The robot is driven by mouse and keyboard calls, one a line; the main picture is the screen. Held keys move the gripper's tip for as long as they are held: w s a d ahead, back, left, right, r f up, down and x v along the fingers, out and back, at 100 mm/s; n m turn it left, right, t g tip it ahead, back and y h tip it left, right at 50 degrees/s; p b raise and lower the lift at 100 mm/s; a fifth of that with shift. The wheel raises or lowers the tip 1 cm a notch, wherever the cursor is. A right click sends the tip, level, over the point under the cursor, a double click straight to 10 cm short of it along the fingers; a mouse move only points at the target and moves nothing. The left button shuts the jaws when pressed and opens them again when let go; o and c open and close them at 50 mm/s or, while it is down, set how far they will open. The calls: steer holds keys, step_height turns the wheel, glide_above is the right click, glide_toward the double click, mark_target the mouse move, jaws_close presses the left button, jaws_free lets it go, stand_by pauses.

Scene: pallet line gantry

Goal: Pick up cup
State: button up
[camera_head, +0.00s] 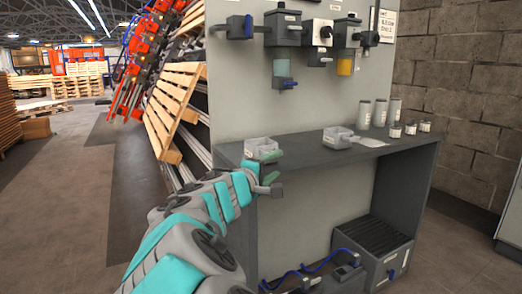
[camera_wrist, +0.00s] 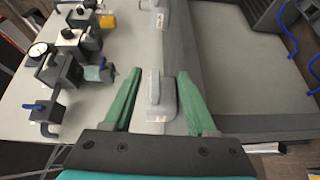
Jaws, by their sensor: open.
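My gripper (camera_head: 270,168) is at the front edge of the grey shelf (camera_head: 300,150), at its left end. In the wrist view my gripper (camera_wrist: 159,74) has its green fingers spread apart. A grey, blocky piece (camera_wrist: 160,98) shows between them with clear gaps on both sides, so it is not held. It appears to be the grey piece (camera_head: 260,146) just behind my gripper in the head view. Whether this is the cup I cannot tell. Several grey cylinders, one of them a tall one (camera_head: 380,112), stand upright at the shelf's right, away from my gripper.
A second grey blocky piece (camera_head: 338,138) lies mid-shelf. Small jars (camera_head: 411,129) stand to its right. Valves and gauges hang on the panel (camera_head: 245,90) above. A dark crate (camera_head: 375,250) and blue hoses are below. A tilted pallet (camera_head: 170,100) is at left.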

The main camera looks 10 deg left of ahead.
mark_target(253, 148)
steer(key=w+a+n+t+y, duration=0.1)
steer(key=a+n, duration=0.1)
steer(key=a, duration=0.3)
steer(key=shift+m, duration=0.3)
steer(key=x, duration=0.3)
steer(key=d+p+x, duration=0.1)
steer(key=x, duration=0.3)
steer(key=shift+d, duration=0.15)
steer(key=shift+r, duration=0.1)
steer(key=shift+s, duration=0.1)
jaws_close()
